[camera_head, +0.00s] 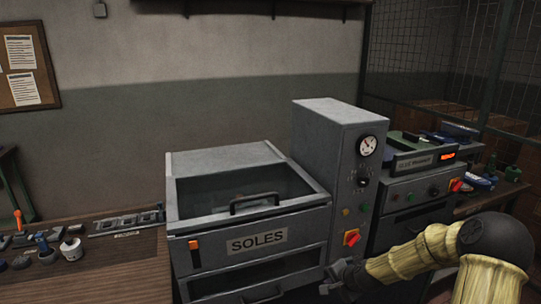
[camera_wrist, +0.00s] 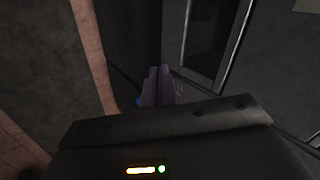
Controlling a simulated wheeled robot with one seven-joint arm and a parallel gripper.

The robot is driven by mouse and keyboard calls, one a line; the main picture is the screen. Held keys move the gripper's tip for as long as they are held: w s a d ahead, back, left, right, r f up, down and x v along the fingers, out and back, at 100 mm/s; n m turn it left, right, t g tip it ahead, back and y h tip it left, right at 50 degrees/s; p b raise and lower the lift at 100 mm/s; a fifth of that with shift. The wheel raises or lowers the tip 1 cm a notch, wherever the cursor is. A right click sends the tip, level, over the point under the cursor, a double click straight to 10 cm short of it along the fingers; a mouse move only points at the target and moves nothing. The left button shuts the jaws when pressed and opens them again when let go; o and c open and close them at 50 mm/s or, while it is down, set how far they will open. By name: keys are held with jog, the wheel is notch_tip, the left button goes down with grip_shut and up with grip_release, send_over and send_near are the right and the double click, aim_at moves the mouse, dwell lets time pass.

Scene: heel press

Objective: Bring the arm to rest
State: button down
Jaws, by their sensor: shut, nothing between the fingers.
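My arm, in a straw-coloured sleeve, comes in from the lower right in the head view. My gripper (camera_head: 338,277) is at its left end, low in front of the grey press cabinet, just below the red switch. In the wrist view my gripper's fingers (camera_wrist: 158,87) are together, with nothing between them. I cannot tell in the head view whether the gripper touches the cabinet.
The SOLES machine (camera_head: 256,241) with a glass lid stands left of the gauge cabinet (camera_head: 330,150). A second machine (camera_head: 411,190) stands behind my arm. The workbench (camera_head: 120,282) at left holds tools and a white pot (camera_head: 71,248).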

jog(key=s+a+r+n+g+h, duration=0.1)
jog(key=s+r+n, duration=0.4)
jog(key=s, duration=0.7)
jog(key=s+a+r+n+g+h+p, duration=0.1)
jog(key=s+r+n, duration=0.5)
jog(key=s, duration=0.7)
jog(key=a+r+g+h, duration=0.1)
jog(key=a+g, duration=0.1)
jog(key=a, duration=0.1)
jog(key=shift+r+g, duration=0.2)
jog(key=shift+g, duration=0.1)
